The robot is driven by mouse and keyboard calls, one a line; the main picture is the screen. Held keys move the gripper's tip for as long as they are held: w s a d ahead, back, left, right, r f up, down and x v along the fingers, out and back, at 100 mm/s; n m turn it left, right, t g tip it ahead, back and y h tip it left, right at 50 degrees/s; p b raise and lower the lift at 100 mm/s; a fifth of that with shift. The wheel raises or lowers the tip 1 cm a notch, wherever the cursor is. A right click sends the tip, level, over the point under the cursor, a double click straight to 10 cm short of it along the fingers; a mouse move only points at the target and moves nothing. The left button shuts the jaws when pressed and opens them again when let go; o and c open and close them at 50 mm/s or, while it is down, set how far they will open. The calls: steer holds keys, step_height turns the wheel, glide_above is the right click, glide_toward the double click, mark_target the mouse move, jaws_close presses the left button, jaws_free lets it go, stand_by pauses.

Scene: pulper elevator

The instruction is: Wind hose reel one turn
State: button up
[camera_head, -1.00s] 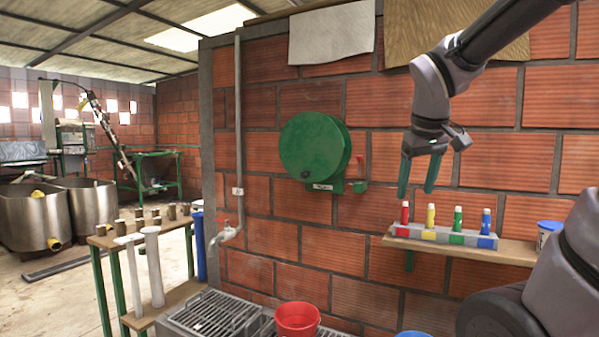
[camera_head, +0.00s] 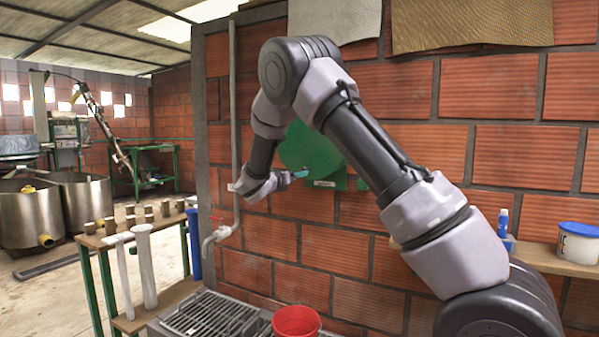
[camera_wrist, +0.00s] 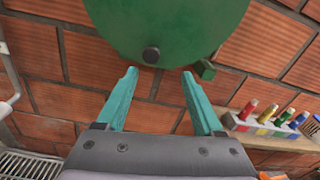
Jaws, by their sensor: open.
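The green hose reel (camera_head: 308,150) is mounted on the brick wall, and my arm hides much of it in the head view. In the wrist view the round green reel face (camera_wrist: 165,22) fills the top. A dark knob (camera_wrist: 151,55) sits near its lower edge. My gripper (camera_wrist: 158,74) is open, with two teal fingers pointing toward the reel. The knob is ahead of the gap between the fingertips, a little left of its middle, and nothing is held. In the head view my gripper (camera_head: 300,174) is at the reel's lower front. Exact depth between fingertips and knob cannot be told.
A wall shelf (camera_head: 560,262) carries a white tub (camera_head: 578,243); coloured bottles show in the wrist view (camera_wrist: 273,115). A pipe with a tap (camera_head: 222,232) runs left of the reel. A red bucket (camera_head: 296,321) and a metal grate (camera_head: 215,315) are below.

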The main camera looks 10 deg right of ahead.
steer(key=shift+n, duration=0.3)
steer(key=x, duration=0.7)
steer(key=w+a+x, duration=0.1)
steer(key=x, duration=0.2)
steer(key=shift+w, duration=0.15)
jaws_close()
stand_by(0.9)
